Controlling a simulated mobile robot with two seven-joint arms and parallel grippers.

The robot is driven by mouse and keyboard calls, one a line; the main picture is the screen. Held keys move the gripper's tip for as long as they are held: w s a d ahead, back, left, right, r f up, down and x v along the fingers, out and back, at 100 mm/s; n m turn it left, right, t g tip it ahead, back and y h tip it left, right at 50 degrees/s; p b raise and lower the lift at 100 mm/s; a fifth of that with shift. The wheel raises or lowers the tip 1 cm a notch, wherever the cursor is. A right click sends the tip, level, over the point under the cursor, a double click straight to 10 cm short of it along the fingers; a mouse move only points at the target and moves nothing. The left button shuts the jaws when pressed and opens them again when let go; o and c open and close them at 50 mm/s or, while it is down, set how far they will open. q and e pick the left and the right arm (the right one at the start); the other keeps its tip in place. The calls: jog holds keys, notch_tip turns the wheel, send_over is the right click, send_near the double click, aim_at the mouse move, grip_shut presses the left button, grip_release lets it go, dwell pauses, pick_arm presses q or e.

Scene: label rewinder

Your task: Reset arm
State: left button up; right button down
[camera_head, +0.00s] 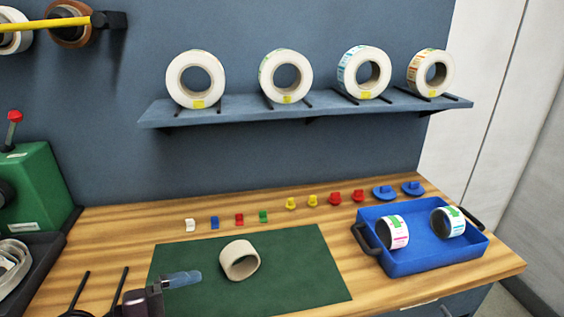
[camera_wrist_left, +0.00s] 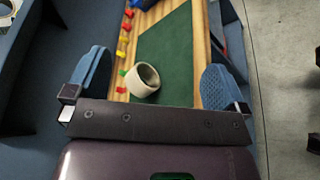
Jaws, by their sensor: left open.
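My left gripper (camera_wrist_left: 157,85) is open, with its two blue fingers spread wide in the left wrist view and nothing held between them. In the head view, part of the left gripper (camera_head: 180,279) shows at the lower left, over the near left part of the green mat (camera_head: 300,280). A beige cardboard ring (camera_head: 240,261) lies on the mat to the right of the finger, apart from it. The ring also shows in the left wrist view (camera_wrist_left: 146,78), beyond the gripper's body. My right gripper is in neither view.
A blue tray (camera_head: 440,262) with two label rolls stands at the right. Several small coloured pieces line the bench's back. A shelf (camera_head: 230,113) with several white rolls hangs above. A green machine (camera_head: 35,185) and a black tray (camera_head: 45,262) stand at the left.

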pick_arm(q)
jog(key=w+a+r+n+t+y, duration=0.1)
jog(key=a+r+n+t+y, duration=0.35)
jog(key=n, duration=1.05)
jog(key=a+r+n+t+y, duration=0.1)
jog(key=a+n+t+y, duration=0.4)
jog(key=n+t, duration=0.65)
jog(key=s+a+f+n+g+y, duration=0.2)
jog(key=a+f+n+g+y, duration=0.25)
jog(key=n, duration=0.55)
jog(key=s+a+f+n+g+y, duration=0.1)
jog(key=a+f+n+g+y, duration=0.3)
jog(key=n, duration=0.6)
jog(key=s+d+f+n+g+h, duration=0.2)
jog(key=s+f+n+g, duration=0.4)
jog(key=s+f, duration=0.15)
jog(key=s+d+f+n+g+h, duration=0.1)
jog(key=s+d+f+n+g, duration=0.2)
jog(key=s+f+n+g, duration=0.5)
jog(key=w+f+m+t+h, duration=0.1)
jog(key=w+f+m+t, duration=0.1)
jog(key=w+f+t, duration=0.5)
jog(key=shift+f+t, duration=0.55)
jog(key=shift+t, duration=1)
